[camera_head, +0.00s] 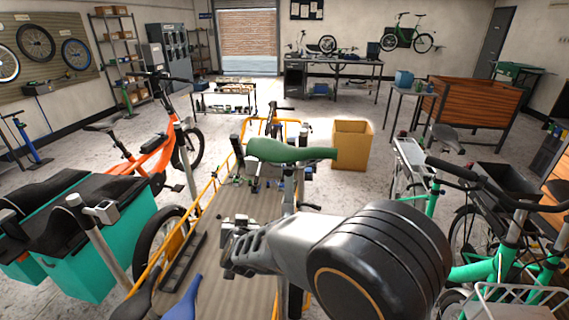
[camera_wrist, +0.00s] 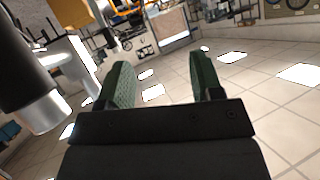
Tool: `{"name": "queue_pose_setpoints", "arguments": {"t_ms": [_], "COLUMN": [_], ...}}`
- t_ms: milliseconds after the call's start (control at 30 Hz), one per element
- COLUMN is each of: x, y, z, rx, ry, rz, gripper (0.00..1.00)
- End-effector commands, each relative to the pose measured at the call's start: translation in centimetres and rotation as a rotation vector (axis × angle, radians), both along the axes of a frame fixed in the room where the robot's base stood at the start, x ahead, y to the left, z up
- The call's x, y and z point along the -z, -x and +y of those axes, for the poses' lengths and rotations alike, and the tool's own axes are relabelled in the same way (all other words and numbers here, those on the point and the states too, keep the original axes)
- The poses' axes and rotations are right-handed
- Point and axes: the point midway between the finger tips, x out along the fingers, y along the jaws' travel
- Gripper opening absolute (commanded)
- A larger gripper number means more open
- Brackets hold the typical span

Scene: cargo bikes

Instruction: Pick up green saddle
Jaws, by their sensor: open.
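The green saddle (camera_head: 290,151) sits on top of a post near the middle of the head view, above the bed of a cargo bike. My gripper (camera_head: 233,248) is in front of it and lower in the picture, apart from it. In the wrist view my gripper (camera_wrist: 162,80) shows two green-padded fingers spread apart, with only floor and background between them. I cannot make out the green saddle in the wrist view.
A yellow-framed cargo bed (camera_head: 232,225) lies below. A blue saddle (camera_head: 188,300) is at the front. An orange bike (camera_head: 150,160) and teal boxes (camera_head: 90,235) stand left, green bikes (camera_head: 480,268) right. A cardboard box (camera_head: 352,146) stands behind. A dark cylinder (camera_wrist: 25,75) is close in the wrist view.

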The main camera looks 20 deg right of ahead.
Motion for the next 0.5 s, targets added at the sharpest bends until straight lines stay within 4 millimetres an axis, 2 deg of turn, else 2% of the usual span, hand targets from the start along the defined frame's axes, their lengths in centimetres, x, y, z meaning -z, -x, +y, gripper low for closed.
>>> {"name": "queue_pose_setpoints", "arguments": {"t_ms": [100,233,333,500], "x": [-1.7,-4.3,-5.7,-6.9], "y": [-1.0,-0.7,0.0,0.5], "z": [-3.2,-6.5,-8.2,-9.7], "rx": [0.202,0.394,0.493,0.568], "ry": [0.09,0.185,0.253,0.33], "rz": [-0.14,-0.251,-0.301,-0.343], "gripper": [0.6,0.6,0.6,0.6]}}
